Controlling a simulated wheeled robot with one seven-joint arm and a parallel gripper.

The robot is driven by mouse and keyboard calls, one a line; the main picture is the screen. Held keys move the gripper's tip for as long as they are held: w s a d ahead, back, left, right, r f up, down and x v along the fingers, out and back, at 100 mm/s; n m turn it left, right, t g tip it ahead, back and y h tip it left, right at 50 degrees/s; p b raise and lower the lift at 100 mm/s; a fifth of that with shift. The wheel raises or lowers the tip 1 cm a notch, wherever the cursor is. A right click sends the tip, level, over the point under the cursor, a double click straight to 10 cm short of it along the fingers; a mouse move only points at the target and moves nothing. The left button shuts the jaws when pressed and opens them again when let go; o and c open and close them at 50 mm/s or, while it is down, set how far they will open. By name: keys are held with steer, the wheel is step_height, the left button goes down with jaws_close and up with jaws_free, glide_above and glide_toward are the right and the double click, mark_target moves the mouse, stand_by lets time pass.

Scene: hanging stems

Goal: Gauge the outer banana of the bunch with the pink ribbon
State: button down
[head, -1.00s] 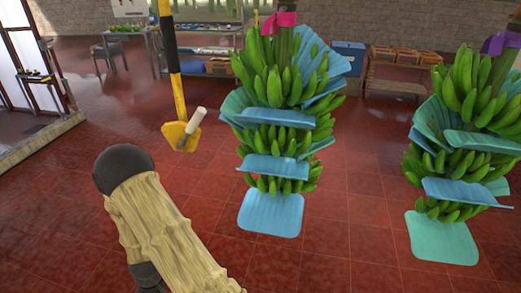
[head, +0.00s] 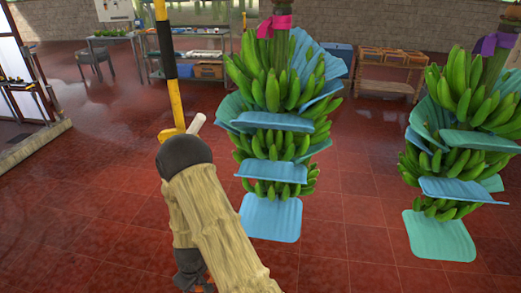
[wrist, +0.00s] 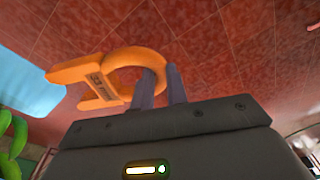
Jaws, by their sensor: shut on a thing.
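The bunch with the pink ribbon (head: 274,26) hangs in the middle of the head view, its green bananas (head: 262,90) in tiers with blue sheets between them. In the wrist view, my gripper (wrist: 164,88) is shut on the ring handle of an orange gauge (wrist: 95,80). The gauge's forked end points left, toward a light blue sheet (wrist: 25,80). Green bananas (wrist: 10,140) show at the lower left edge, apart from the gauge.
A second bunch with a purple ribbon (head: 500,42) hangs at the right. A yellow and black pole (head: 172,70) stands left of the pink-ribbon bunch, partly behind my arm. Tables and shelves (head: 195,55) stand at the back. Red tiled floor between is clear.

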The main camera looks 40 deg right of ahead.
steer(key=w+d+r+n+p, duration=0.15)
steer(key=d+r+p, duration=0.3)
steer(key=r, duration=0.85)
steer(key=w+d+r+n+p, duration=0.1)
steer(key=w+d+r+p, duration=0.3)
steer(key=r, duration=0.9)
steer(key=s+d+r+p, duration=0.1)
steer(key=s+d+r, duration=0.2)
steer(key=r, duration=0.5)
steer(key=s+d+r+n+p, duration=0.1)
steer(key=s+d+r, duration=0.3)
steer(key=r, duration=0.5)
steer(key=s+d+r+n+p, duration=0.1)
steer(key=s+d+r, duration=0.3)
steer(key=r, duration=0.4)
steer(key=shift+s+r+p, duration=0.15)
steer(key=shift+s+p, duration=0.5)
steer(key=shift+p, duration=0.2)
steer(key=shift+w+d, duration=0.1)
steer(key=w+d+p, duration=0.3)
steer(key=w+d, duration=0.4)
steer(key=d, duration=0.1)
steer(key=shift+w+d, duration=0.15)
steer(key=shift+d, duration=0.15)
